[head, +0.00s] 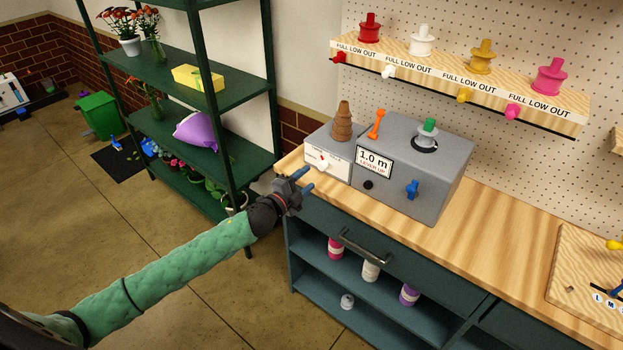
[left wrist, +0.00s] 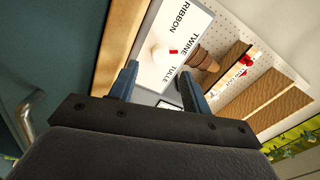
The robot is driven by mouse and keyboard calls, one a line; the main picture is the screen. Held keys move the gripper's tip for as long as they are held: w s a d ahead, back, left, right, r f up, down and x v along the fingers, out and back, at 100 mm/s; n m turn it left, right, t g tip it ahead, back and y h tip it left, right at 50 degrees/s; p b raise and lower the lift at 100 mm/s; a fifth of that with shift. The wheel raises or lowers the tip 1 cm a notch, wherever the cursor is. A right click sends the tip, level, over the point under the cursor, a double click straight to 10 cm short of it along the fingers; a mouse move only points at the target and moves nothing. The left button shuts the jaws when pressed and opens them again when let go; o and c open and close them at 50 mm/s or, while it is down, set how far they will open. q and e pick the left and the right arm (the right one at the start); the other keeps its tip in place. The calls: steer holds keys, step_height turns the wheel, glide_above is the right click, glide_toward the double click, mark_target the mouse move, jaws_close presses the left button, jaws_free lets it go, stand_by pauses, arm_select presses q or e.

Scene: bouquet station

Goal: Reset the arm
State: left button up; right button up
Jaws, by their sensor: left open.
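My left arm (head: 165,262) reaches in from the left in the head view, in a green sleeve. My left gripper (head: 303,180) is open and empty, just off the left front corner of the wooden counter. In the left wrist view its two blue fingers (left wrist: 157,88) stand apart with nothing between them. The panel also shows in the head view (head: 328,163). My right gripper is not in view.
A grey machine (head: 425,165) reading "1.0 m" stands on the counter (head: 440,232), beside a brown twine cone (head: 342,122). A spool shelf (head: 460,85) hangs behind. A drawer handle (head: 363,247) juts out below the gripper.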

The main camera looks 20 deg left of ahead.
arm_select(q)
steer(key=shift+s+a, duration=0.2)
steer(key=shift+s, duration=0.3)
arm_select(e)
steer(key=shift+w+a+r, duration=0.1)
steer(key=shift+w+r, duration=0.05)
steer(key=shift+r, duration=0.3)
